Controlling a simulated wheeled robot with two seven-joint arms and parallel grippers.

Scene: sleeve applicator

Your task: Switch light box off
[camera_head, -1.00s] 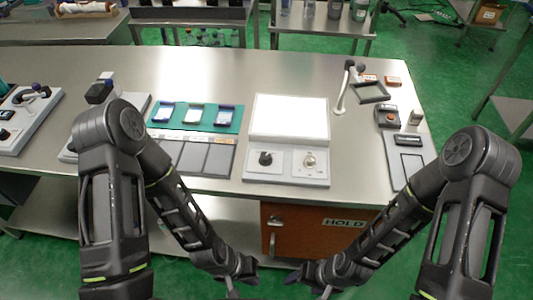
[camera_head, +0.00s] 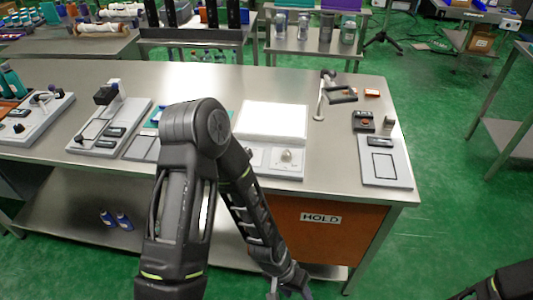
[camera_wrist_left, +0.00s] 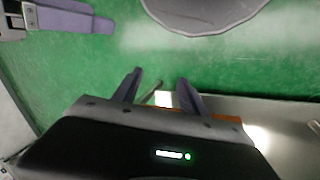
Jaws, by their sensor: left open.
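The light box (camera_head: 271,121) stands on the steel table, with a bright white panel tilted up at the back. Its control strip in front shows a silver knob (camera_head: 286,155). The black knob on the strip's left is hidden behind my left arm. My left gripper (camera_head: 288,290) hangs low in front of the table, below and apart from the light box. In the left wrist view its fingers (camera_wrist_left: 157,88) are spread with nothing held between them. My right gripper (camera_head: 463,296) barely shows at the bottom right edge, too cut off to judge its jaws.
The steel table's front edge (camera_head: 330,192) lies above my left gripper, with an orange HOLD cabinet (camera_head: 325,235) under it. Right of the light box are a framed pad (camera_head: 384,168) and a small stand (camera_head: 322,100). Devices on grey bases (camera_head: 105,130) fill the left.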

